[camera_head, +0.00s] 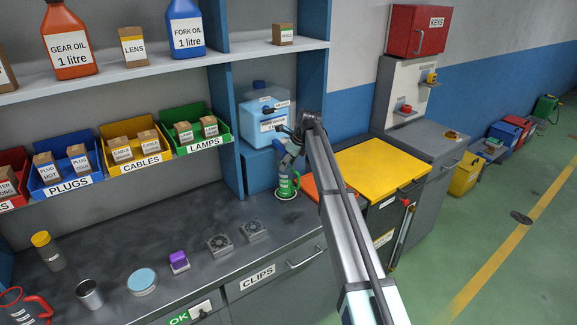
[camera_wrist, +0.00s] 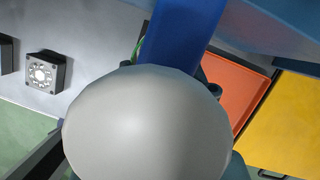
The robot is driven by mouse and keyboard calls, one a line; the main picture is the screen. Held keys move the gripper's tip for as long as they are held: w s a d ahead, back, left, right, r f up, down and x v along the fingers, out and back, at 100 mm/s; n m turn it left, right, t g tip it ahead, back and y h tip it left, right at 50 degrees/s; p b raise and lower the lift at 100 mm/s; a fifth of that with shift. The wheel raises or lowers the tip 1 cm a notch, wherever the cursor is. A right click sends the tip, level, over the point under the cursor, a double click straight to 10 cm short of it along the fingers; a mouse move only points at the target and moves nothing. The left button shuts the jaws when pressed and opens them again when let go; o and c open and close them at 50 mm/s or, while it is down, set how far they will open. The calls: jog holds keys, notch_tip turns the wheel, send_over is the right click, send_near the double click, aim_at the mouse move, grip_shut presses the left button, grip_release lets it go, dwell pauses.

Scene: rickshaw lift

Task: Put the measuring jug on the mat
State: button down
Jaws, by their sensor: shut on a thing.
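My gripper (camera_head: 289,158) reaches down from above and is shut at the vessel's top. In the wrist view, a large pale grey rounded surface fills the space between my fingers and hides most of the vessel and mat. A bit of green shows behind it.
A blue shelf post (camera_head: 226,130) and a pale blue container (camera_head: 266,113) stand close by. An orange tray (camera_head: 322,188) and yellow top (camera_head: 380,168) lie to the right.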

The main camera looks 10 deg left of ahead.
jog(key=shift+s, duration=0.1)
jog(key=shift+f, duration=0.1)
jog(key=shift+c, duration=1.8)
grip_release()
jog(key=shift+f, duration=0.1)
jog(key=b+v, duration=0.3)
jog(key=v, duration=0.9)
jog(key=shift+d, duration=0.1)
